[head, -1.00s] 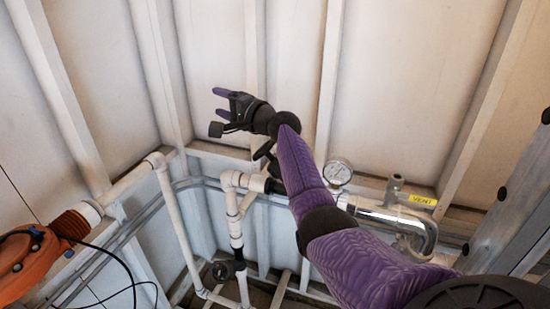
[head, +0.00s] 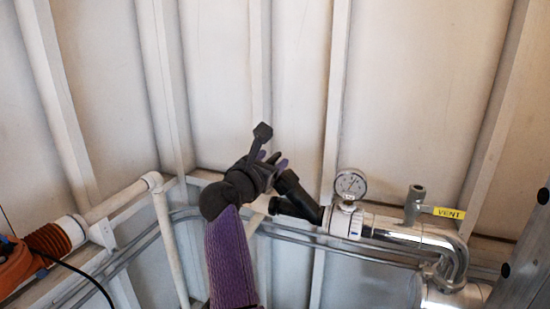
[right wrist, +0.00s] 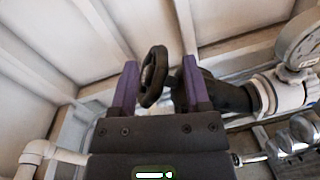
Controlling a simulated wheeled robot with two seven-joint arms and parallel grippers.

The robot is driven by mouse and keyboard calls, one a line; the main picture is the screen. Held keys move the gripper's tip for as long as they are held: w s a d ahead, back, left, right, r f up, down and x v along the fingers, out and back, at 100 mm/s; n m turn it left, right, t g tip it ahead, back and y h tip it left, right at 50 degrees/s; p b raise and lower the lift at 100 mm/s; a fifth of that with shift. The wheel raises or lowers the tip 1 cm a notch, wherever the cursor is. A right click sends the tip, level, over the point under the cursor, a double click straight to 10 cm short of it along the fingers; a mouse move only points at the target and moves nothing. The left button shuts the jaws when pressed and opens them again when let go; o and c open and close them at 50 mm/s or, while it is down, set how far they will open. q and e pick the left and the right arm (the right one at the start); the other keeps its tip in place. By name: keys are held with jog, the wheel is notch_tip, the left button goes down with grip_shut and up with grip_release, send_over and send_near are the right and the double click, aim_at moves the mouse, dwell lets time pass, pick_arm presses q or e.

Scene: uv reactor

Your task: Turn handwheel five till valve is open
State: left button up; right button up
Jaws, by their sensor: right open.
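A black handwheel (right wrist: 154,76) shows in the right wrist view, seen nearly edge-on, on a black angled valve body (right wrist: 228,96). No number is readable on it. My right gripper (right wrist: 159,72) is open, and the wheel appears between its two purple fingers, nearer the left one; I cannot tell whether they touch. In the head view, my right gripper (head: 277,160) is at the upper end of the black valve body (head: 302,198) and hides the wheel. My left gripper is not in view.
A pressure gauge (head: 350,184), a silver pipe (head: 405,232) and a grey valve with a yellow VENT tag (head: 447,213) lie to the right. White pipe (head: 120,198) and an orange device (head: 12,268) are at the left. A ribbed pale wall (head: 220,80) stands behind.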

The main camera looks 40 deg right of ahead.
jog(key=shift+x, duration=1.2)
jog(key=shift+c, duration=0.3)
grip_shut()
